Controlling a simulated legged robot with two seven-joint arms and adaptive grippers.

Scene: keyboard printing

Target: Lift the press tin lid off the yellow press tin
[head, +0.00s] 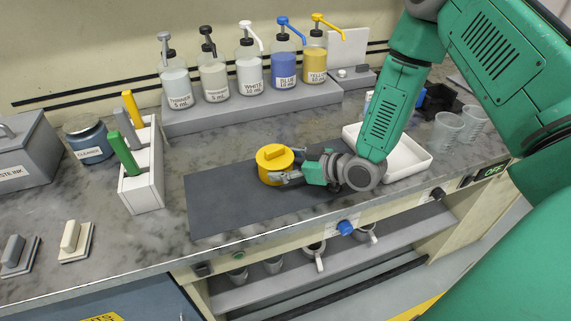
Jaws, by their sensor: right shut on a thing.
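The yellow press tin (268,176) stands upright on the dark mat (219,199). Its yellow press tin lid (269,151) has a raised knob on top and sits on or right at the top of the tin; I cannot tell any gap between them. My right gripper (288,170) reaches in from the right, low and level with the tin. Its fingers are shut at the tin's right side, but I cannot tell whether they hold the lid or the body. My left gripper is not in view.
Several pump bottles (250,75) stand on a grey riser at the back. A white tray (408,165) lies right of the mat, partly behind my right arm. A white holder (145,180) with green and yellow handles stands left. The mat's left part is clear.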

